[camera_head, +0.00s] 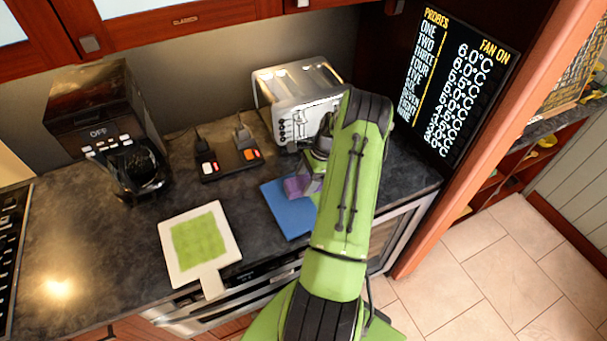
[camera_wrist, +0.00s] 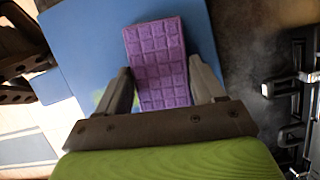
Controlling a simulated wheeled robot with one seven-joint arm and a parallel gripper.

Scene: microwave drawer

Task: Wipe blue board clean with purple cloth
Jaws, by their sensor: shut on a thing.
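The purple cloth (camera_wrist: 160,62) is a quilted rectangular block between the two fingers of my gripper (camera_wrist: 160,88) in the wrist view. My gripper is shut on it, over the blue board. The blue board (camera_wrist: 85,45) lies on the dark counter; a pale green-yellow smudge shows on it beside the left finger. In the head view the blue board (camera_head: 285,212) is partly hidden by my green arm, and the cloth (camera_head: 296,187) shows at its upper part. My gripper (camera_head: 312,180) is mostly hidden there. I cannot tell whether the cloth touches the board.
A power strip (camera_head: 229,163), a toaster (camera_head: 300,95) and a coffee maker (camera_head: 110,130) stand behind. A screen (camera_head: 455,85) and wooden post are at the right. The counter's front edge is close.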

